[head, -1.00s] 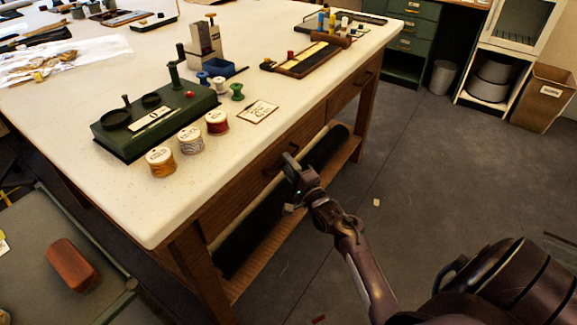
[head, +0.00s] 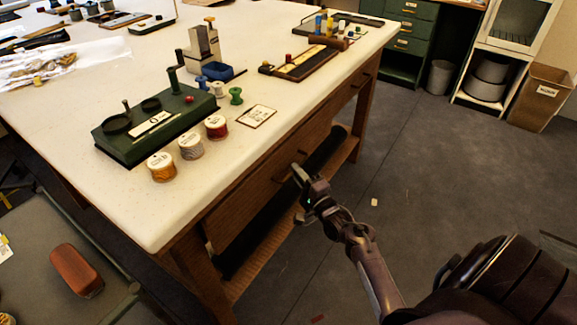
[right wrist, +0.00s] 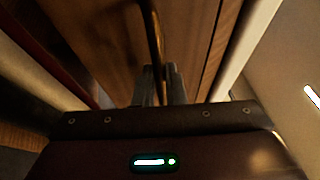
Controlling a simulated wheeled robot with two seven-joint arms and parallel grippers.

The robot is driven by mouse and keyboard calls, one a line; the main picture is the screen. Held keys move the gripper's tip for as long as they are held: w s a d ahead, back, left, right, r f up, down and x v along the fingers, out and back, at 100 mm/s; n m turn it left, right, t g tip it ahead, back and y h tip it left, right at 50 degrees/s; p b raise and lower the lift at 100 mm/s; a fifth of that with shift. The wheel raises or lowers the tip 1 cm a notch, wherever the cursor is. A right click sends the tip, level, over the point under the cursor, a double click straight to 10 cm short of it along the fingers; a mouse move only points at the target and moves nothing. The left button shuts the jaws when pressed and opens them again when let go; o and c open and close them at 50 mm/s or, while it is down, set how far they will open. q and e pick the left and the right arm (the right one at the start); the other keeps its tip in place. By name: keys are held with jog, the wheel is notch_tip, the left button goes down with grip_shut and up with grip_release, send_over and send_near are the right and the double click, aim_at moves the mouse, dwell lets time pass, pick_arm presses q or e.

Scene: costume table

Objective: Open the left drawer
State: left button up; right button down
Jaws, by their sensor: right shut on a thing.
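The left drawer (head: 250,192) is in the table's near long side, below the white top. Its wooden front stands out a little from the table, so it looks partly open. My right gripper (head: 300,175) is at the drawer front, shut on the drawer's handle. In the right wrist view the thin brass-coloured handle (right wrist: 156,40) runs down between the two dark fingers (right wrist: 162,85). The wooden drawer front (right wrist: 100,45) fills the space behind it. The drawer's inside is hidden under the table top. My left gripper is not in view.
A dark roll (head: 330,150) lies on the low shelf under the drawers. Spools (head: 190,143), a green device (head: 155,122) and a card (head: 256,116) stand on the white table top (head: 240,150).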

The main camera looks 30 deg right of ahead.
jog(key=s+d+p, duration=0.3)
jog(key=s+d, duration=0.1)
jog(key=s, duration=0.7)
jog(key=s+d+p, duration=0.3)
jog(key=s+d, duration=0.2)
jog(key=s, duration=0.7)
jog(key=shift+s+d+p, duration=0.15)
jog(key=shift+d+p, duration=0.15)
jog(key=shift+p, duration=0.1)
jog(key=c, duration=1.5)
grip_release()
jog(key=s, duration=0.2)
jog(key=s+f+b, duration=0.1)
jog(key=s, duration=0.4)
jog(key=shift+s+f, duration=0.2)
jog(key=shift+s, duration=0.15)
